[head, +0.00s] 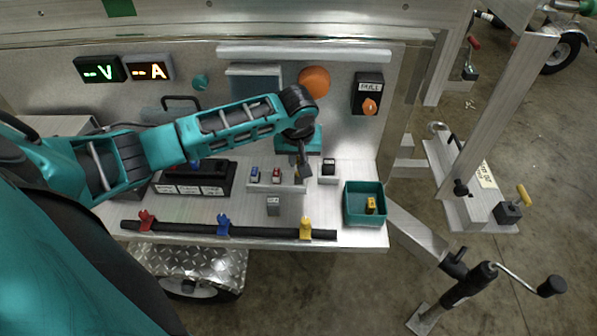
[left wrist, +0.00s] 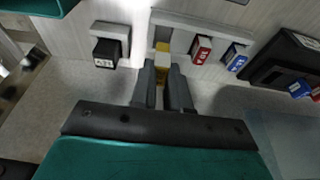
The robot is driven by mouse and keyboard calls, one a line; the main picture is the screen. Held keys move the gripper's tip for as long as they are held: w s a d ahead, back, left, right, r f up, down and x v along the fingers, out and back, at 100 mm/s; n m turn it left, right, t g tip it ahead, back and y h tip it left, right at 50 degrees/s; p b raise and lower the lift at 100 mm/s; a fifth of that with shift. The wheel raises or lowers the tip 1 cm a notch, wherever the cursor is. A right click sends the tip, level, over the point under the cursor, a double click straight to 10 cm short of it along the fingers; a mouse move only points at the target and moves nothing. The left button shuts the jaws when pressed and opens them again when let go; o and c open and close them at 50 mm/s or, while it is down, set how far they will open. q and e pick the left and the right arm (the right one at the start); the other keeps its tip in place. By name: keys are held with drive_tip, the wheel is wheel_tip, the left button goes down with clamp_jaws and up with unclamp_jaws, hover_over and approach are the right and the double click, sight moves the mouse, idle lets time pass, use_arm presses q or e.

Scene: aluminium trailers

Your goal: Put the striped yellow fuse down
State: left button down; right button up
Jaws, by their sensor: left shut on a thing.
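My left gripper (head: 302,173) points down at the right end of the small grey fuse rack (head: 277,187). In the left wrist view its fingers (left wrist: 163,88) are shut on a yellow fuse (left wrist: 163,48), at the end of the rack (left wrist: 182,18). The fingers cover much of this fuse; I cannot make out stripes or whether it is fully seated. A red fuse (left wrist: 202,50) and a blue fuse (left wrist: 236,57) stand beside it in the rack. Another yellow fuse (head: 370,205) lies in the teal bin (head: 352,217). My right gripper is not in view.
A black fuse (head: 328,168) stands on its own block to the right of the rack. A black bar (head: 265,233) with coloured clips runs along the bench's front edge. A black labelled holder (head: 190,180) is left.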

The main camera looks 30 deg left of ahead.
use_arm(q)
wheel_tip(320, 180, down, 4)
drive_tip(key=shift+f+b, duration=0.1)
drive_tip(key=shift+b, duration=0.35)
drive_tip(key=shift+f, duration=0.1)
drive_tip(key=shift+f, duration=0.15)
drive_tip(key=c, duration=1.1)
unclamp_jaws()
drive_tip(key=shift+r, duration=0.2)
drive_tip(key=p+v, duration=0.2)
drive_tip(key=v, duration=1)
drive_tip(key=shift+p, duration=0.35)
